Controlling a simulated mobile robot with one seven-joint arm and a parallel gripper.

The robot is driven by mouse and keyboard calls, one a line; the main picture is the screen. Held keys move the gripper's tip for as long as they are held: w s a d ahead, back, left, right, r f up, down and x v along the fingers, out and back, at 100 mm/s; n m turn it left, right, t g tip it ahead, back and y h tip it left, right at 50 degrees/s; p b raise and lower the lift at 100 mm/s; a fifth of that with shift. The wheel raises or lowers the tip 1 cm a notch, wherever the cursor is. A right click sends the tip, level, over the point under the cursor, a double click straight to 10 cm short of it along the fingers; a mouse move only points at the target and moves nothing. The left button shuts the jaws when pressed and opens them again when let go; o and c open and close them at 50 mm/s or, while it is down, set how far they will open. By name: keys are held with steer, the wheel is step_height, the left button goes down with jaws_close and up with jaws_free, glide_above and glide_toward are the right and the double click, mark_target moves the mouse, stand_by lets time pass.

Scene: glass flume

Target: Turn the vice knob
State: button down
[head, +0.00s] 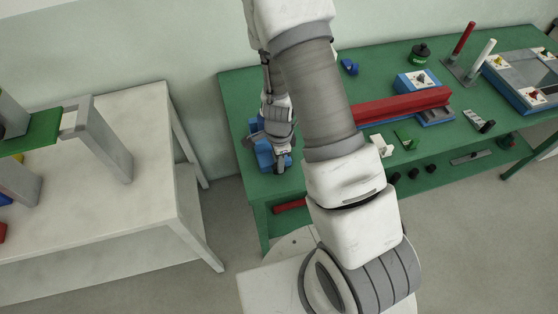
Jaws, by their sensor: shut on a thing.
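The blue vice (263,153) stands at the left end of the green table. My arm reaches down over the table, and my gripper (280,164) is at the front of the vice, pointing down. The fingers are shut on the vice knob. The knob itself is hidden by the fingers at this size, so how far it is turned cannot be told. Part of the vice is covered by my gripper.
The green table (236,88) also holds a long red bar (400,104), a small blue part (349,67), a dark green round object (420,53) and red and white posts. A white table (140,110) stands at left, with a floor gap between.

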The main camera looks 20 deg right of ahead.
steer(key=shift+d+f+b, duration=0.1)
steer(key=shift+f+b, duration=0.05)
steer(key=shift+b, duration=0.4)
steer(key=y+b, duration=0.1)
steer(key=b, duration=0.1)
steer(key=y+b, duration=0.1)
steer(key=b, duration=0.1)
steer(key=shift+w+d+f, duration=0.1)
steer(key=shift+d+f, duration=0.15)
steer(key=shift+d, duration=0.1)
steer(key=y+b, duration=0.1)
steer(key=b, duration=0.1)
steer(key=d+y+b, duration=0.1)
steer(key=y+b, duration=0.1)
steer(key=b, duration=0.1)
steer(key=shift+f+y+b, duration=0.15)
steer(key=shift+y+b, duration=0.15)
steer(key=y+b, duration=0.2)
steer(key=y, duration=0.1)
steer(key=shift+d+f, duration=0.15)
steer(key=shift+d, duration=0.2)
steer(key=shift+d+f+y+b, duration=0.15)
steer(key=shift+y+b, duration=0.45)
steer(key=shift+y, duration=0.7)
steer(key=c, duration=0.7)
jaws_free()
